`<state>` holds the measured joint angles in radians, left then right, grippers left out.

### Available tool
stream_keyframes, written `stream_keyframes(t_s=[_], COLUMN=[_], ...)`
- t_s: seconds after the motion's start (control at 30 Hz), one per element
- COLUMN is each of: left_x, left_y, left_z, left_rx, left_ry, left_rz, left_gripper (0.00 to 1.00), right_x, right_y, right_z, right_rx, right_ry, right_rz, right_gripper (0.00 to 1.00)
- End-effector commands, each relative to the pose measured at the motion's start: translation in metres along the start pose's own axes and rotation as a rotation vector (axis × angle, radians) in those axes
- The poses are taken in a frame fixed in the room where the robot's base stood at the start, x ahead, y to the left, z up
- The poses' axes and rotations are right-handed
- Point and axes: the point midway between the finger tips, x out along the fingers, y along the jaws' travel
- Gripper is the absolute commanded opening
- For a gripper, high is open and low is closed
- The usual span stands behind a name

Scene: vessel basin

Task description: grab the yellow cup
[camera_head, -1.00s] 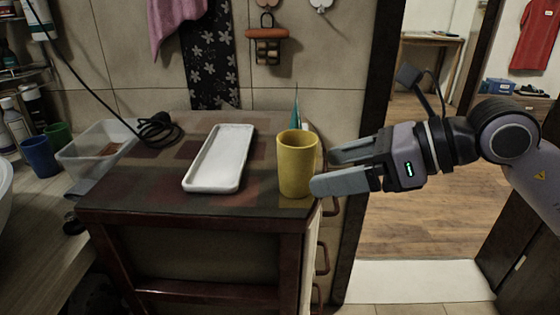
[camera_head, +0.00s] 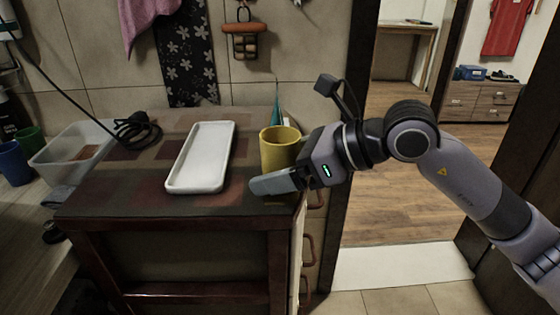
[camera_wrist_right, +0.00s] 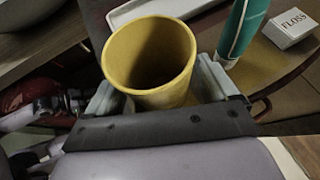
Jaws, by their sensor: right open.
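The yellow cup (camera_head: 279,148) stands upright on the right end of the dark cabinet top, near its edge. My right gripper (camera_head: 272,178) reaches it from the right, with one finger in front of the cup and the other hidden behind it. In the right wrist view the cup (camera_wrist_right: 150,62) sits between the two open fingers of the gripper (camera_wrist_right: 160,95), its empty inside facing the camera. Whether a finger touches the cup I cannot tell.
A white tray (camera_head: 201,157) lies left of the cup on the cabinet top (camera_head: 130,190). A teal tube (camera_wrist_right: 242,28) and a white floss box (camera_wrist_right: 289,28) stand close beside the cup. A clear bin (camera_head: 75,150) and black cable (camera_head: 136,130) are farther left.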

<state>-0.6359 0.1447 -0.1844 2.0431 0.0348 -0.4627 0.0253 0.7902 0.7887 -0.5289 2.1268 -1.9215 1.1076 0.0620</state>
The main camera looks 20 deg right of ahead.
Motion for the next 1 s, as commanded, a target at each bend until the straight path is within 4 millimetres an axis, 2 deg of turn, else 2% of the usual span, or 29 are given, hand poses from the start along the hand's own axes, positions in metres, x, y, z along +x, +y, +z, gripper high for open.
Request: stream_keyframes(t_s=[0.17, 0.2, 0.27, 0.33, 0.37, 0.77, 0.87, 1.0], left_x=[0.0, 0.0, 0.0, 0.0, 0.0, -0.001, -0.002, -0.004], left_y=[0.0, 0.0, 0.0, 0.0, 0.0, -0.002, -0.002, -0.002], left_z=[0.0, 0.0, 0.0, 0.001, 0.001, 0.001, 0.0, -0.002], left_rx=[0.0, 0.0, 0.001, 0.002, 0.002, 0.012, 0.012, 0.012], left_ry=[0.0, -0.001, -0.001, -0.001, -0.001, -0.003, -0.003, -0.003], left_rz=[0.0, 0.0, 0.0, 0.0, 0.0, 0.0, 0.0, 0.0], left_gripper=[0.43, 0.43, 0.43, 0.43, 0.43, 0.43, 0.43, 0.43], right_x=[0.0, 0.0, 0.0, 0.0, 0.0, -0.002, -0.005, -0.016], right_y=[0.0, 0.0, 0.0, 0.0, 0.0, 0.0, 0.0, 0.0], right_z=[0.0, 0.0, 0.0, 0.0, 0.0, 0.004, 0.011, 0.03], right_rx=[0.0, 0.0, 0.0, 0.0, 0.0, 0.0, -0.001, -0.003], right_ry=[-0.001, -0.001, -0.001, -0.001, 0.0, -0.002, -0.004, -0.006], right_rz=[0.0, 0.0, 0.0, 0.0, 0.0, 0.0, -0.001, -0.001], right_gripper=[0.87, 0.8, 0.61, 0.38, 0.32, 0.32, 0.32, 0.32])
